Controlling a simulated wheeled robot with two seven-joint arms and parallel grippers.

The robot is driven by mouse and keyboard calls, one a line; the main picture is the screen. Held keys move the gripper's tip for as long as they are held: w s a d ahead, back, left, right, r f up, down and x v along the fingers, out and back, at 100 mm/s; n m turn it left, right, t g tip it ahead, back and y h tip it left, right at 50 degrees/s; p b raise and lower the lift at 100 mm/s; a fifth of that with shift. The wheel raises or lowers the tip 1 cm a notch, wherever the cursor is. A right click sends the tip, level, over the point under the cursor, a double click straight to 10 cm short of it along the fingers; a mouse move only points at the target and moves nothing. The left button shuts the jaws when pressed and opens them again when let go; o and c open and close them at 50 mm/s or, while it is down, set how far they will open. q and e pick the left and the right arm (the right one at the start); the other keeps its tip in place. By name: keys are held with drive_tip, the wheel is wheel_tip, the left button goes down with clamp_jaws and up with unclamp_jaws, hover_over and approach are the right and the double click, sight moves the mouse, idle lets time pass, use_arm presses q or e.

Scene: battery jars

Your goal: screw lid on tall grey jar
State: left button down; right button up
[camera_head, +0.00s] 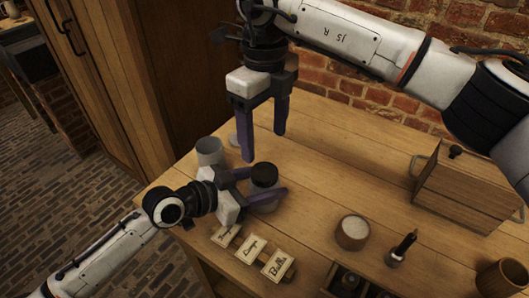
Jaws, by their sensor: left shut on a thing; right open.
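A jar (265,193) with a dark lid (264,172) on its top stands near the left end of the table. My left gripper (267,186) is shut around the jar's body from the left, below the lid. How tightly the lid sits cannot be told. My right gripper (263,146) is open and empty, pointing down above and behind the jar, apart from the lid. A light grey open container (210,151) stands behind my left gripper. A small pale round piece (234,140) lies beside it, partly hidden by my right gripper's finger.
Several label cards (251,250) stand along the front edge. A round wooden pot (352,233) with pale contents, a dark-handled tool (403,247) in a holder and a dark compartment box (345,281) are to the right. A wooden box (463,188) stands at the back right. The table middle is clear.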

drive_tip(key=shift+r, duration=1.7)
use_arm(q)
drive_tip(key=c, duration=0.6)
unclamp_jaws()
drive_tip(key=b+v, duration=0.1)
drive_tip(key=v, duration=0.8)
drive_tip(key=shift+a, duration=0.1)
drive_tip(key=shift+s+a+r, duration=0.25)
drive_tip(key=shift+s+a, duration=0.1)
drive_tip(key=shift+a, duration=0.05)
use_arm(e)
drive_tip(key=shift+f, duration=0.45)
